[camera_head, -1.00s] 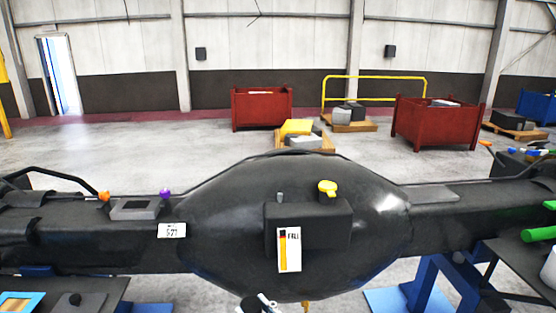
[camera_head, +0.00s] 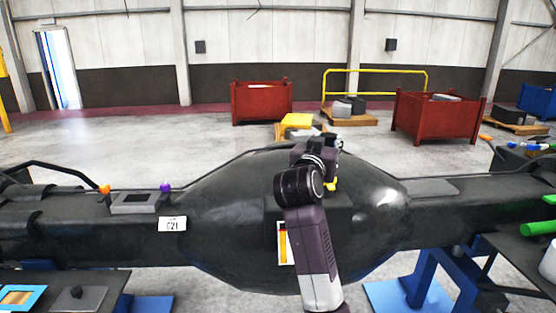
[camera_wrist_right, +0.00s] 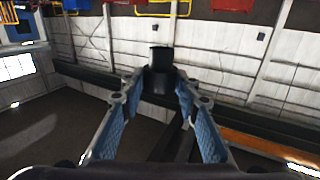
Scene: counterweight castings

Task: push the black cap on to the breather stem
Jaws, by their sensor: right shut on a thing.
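My right gripper (camera_head: 326,146) is over the middle of the dark bulged casting (camera_head: 225,215), seen from behind, so its fingertips are hard to make out in the head view. In the right wrist view, the right gripper (camera_wrist_right: 158,92) has its blue-padded fingers closed on a black cylindrical part, the black cap (camera_wrist_right: 161,60). The breather stem is hidden behind my right arm in the head view, and I cannot tell whether the cap touches it. A yellow cap (camera_head: 333,183) shows partly beside my wrist. My left gripper is out of view.
A grey frame (camera_head: 134,203) and orange and purple knobs stand on the beam at left. A green cylinder (camera_head: 538,228) lies at right. Red bins (camera_head: 262,104) stand far behind.

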